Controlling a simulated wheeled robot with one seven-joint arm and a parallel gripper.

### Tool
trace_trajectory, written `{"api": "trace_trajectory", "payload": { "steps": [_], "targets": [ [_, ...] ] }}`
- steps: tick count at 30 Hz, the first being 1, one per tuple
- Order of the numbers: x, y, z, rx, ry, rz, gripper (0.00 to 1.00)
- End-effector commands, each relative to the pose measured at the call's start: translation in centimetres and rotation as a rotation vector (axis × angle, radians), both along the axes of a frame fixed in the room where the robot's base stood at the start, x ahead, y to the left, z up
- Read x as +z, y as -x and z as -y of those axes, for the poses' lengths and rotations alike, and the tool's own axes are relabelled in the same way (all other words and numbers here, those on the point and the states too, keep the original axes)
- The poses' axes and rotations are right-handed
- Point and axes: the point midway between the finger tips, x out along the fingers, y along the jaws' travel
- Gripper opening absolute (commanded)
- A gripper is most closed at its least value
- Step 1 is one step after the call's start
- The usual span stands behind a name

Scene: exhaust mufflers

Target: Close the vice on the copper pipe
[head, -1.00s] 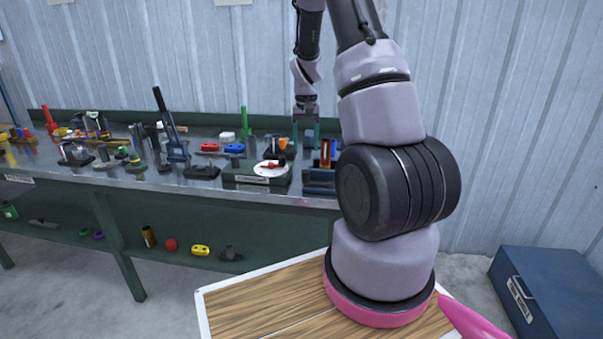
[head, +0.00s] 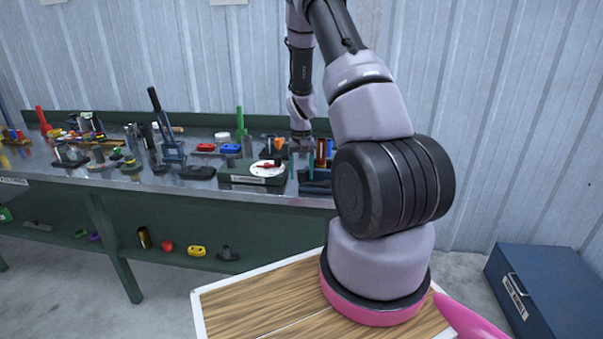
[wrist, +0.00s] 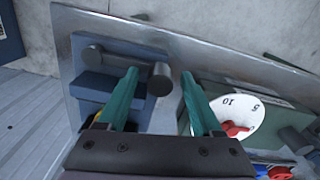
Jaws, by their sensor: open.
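The blue vice (head: 316,187) is at the right end of the bench in the head view. The copper pipe (head: 321,152) stands upright there, just right of my gripper. In the wrist view, the blue vice body (wrist: 95,88) lies left of centre. Its grey handle bar (wrist: 112,60) ends in a round knob (wrist: 160,80). My gripper (wrist: 160,74) is open, one teal finger on each side of the knob in the picture. I cannot tell whether they touch it. In the head view, my gripper (head: 302,170) points down over the vice. I cannot make out the pipe in the wrist view.
A white dial gauge (head: 266,169) with a red pointer stands close left of the vice; it shows near the right finger in the wrist view (wrist: 236,112). Several tools crowd the bench further left. The bench's front edge (wrist: 180,52) runs close by the handle.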

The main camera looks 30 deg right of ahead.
Motion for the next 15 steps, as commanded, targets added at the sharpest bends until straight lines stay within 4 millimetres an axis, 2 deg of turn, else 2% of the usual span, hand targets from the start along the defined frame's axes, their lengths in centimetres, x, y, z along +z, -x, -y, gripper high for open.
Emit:
{"api": "trace_trajectory", "payload": {
  "steps": [3, 8, 9, 15],
  "targets": [
    [0.03, -0.01, 0.0, 0.0, 0.0, 0.0, 0.67],
    [0.04, -0.01, 0.0, 0.0, 0.0, 0.0, 0.06],
    [0.04, -0.01, 0.0, 0.0, 0.0, 0.0, 0.0],
    [0.05, -0.01, 0.0, 0.0, 0.0, 0.0, 0.0]
  ]
}}
